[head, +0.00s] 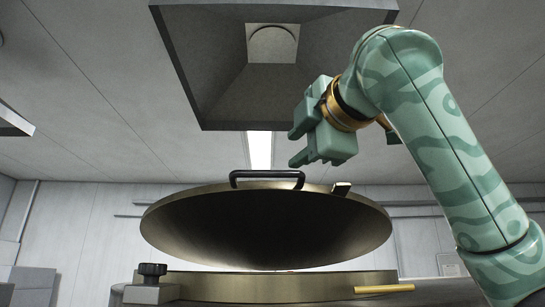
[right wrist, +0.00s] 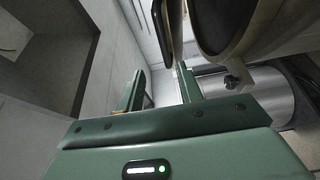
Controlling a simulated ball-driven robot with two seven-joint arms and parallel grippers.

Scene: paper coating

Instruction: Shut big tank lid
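The big tank lid (head: 266,228) is a bronze, dish-shaped cover, standing raised and tilted above the tank rim (head: 270,286) in the head view. Its dark underside faces me. A black bar handle (head: 267,175) sits on its upper edge, with a small latch piece (head: 341,188) to the right. My right gripper (head: 292,147) is above and slightly right of the handle, apart from it. Its two green fingers are spread with nothing between them. The right wrist view shows the gap between the fingers (right wrist: 160,80) too. My left gripper is not in view.
A grey extractor hood (head: 200,70) hangs above the lid. A black knob (head: 152,270) stands at the tank's front left, and a brass rod (head: 384,289) sticks out at the right. The space left of the lid is free.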

